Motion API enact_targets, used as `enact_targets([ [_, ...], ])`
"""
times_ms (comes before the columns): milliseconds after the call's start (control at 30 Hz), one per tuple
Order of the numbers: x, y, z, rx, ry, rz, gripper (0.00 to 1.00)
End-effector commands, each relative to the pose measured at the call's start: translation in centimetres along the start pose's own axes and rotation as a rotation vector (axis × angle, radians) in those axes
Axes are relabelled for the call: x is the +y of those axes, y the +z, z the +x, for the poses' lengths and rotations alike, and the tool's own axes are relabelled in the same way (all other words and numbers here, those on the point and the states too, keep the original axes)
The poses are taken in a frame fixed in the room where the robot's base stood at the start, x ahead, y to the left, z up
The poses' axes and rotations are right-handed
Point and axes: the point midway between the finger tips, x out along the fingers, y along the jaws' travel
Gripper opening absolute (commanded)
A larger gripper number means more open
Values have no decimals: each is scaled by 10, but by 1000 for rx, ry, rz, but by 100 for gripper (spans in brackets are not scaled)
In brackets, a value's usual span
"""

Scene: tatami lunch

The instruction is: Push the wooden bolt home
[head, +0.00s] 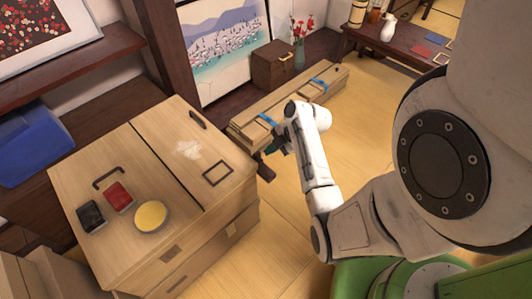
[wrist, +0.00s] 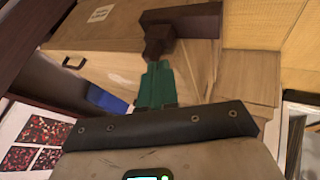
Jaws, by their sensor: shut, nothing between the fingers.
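A dark brown wooden piece, which looks like the bolt (head: 264,170), shows at the right side of the light wooden cabinet (head: 225,205) in the head view. In the wrist view the dark bolt (wrist: 187,16) lies crosswise at the top, with a blocky knob hanging from it towards my fingers. My gripper (wrist: 155,68) has green fingers, shut and empty, with the tips right at the knob's lower end. I cannot tell whether they touch. In the head view my gripper (head: 272,147) is small and partly hidden by my own wrist.
A long wooden box (head: 325,78) with blue straps lies behind my gripper. A low dark table (head: 410,50) stands at the back right. The tatami floor is clear.

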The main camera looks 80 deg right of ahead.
Motion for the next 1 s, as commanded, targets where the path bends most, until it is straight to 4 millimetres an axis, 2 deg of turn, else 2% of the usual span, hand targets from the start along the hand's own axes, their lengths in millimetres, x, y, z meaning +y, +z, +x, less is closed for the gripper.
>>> enact_targets([
  [33,1,0,-13,-3,3,1,0],
  [200,-1,0,-44,-3,-1,2,0],
  [400,-2,1,-67,-2,-3,3,0],
  [1000,-3,1,-72,-1,-6,4,0],
])
